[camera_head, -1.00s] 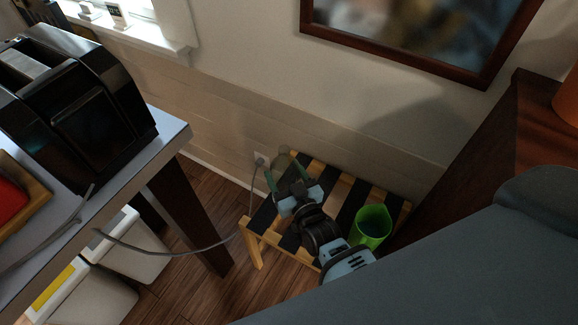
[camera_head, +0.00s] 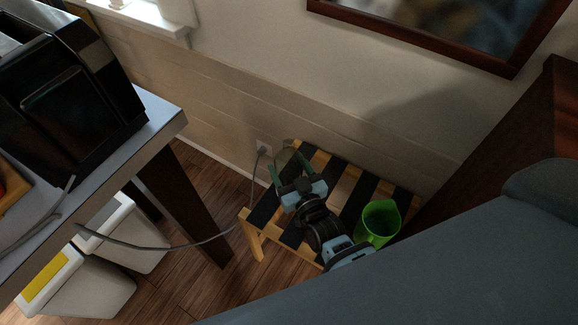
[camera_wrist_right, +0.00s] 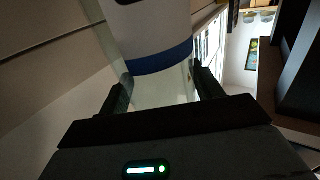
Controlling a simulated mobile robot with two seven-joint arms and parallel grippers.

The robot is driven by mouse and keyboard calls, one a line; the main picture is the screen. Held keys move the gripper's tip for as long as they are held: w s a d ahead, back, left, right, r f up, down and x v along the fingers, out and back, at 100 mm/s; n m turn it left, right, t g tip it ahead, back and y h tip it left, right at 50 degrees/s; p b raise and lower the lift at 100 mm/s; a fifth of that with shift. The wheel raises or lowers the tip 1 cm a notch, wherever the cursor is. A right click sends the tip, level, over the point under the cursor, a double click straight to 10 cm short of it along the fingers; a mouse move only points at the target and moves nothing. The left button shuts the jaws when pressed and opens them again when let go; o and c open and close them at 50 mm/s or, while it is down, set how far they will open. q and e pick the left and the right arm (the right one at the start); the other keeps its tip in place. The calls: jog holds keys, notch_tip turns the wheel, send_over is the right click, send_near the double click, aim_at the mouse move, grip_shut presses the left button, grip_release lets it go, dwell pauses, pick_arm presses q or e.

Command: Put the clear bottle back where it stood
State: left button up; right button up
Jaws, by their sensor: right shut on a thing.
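The clear bottle (camera_head: 285,156) is partly hidden by my right gripper (camera_head: 289,167) at the back left end of the slatted stool (camera_head: 341,186) in the head view. In the right wrist view the bottle (camera_wrist_right: 160,55) has a white label with a blue band and a see-through lower part. My right gripper (camera_wrist_right: 164,92) is shut on it, one finger on each side. I cannot tell whether the bottle touches the stool. My left gripper is not in view.
A green cup (camera_head: 380,222) stands on the stool's right end. A grey cable (camera_head: 190,246) hangs between the table (camera_head: 160,128) and a wall socket left of the stool. White bins (camera_head: 110,245) stand under the table. A dark wooden cabinet (camera_head: 470,160) is at right.

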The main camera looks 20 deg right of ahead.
jog(key=shift+f, duration=0.2)
jog(key=o, duration=1.7)
jog(key=shift+r, duration=0.15)
jog(key=shift+s+r, duration=0.1)
jog(key=shift+s, duration=0.1)
jog(key=s, duration=1.1)
jog(key=shift+s+d, duration=0.35)
jog(key=shift+d, duration=0.1)
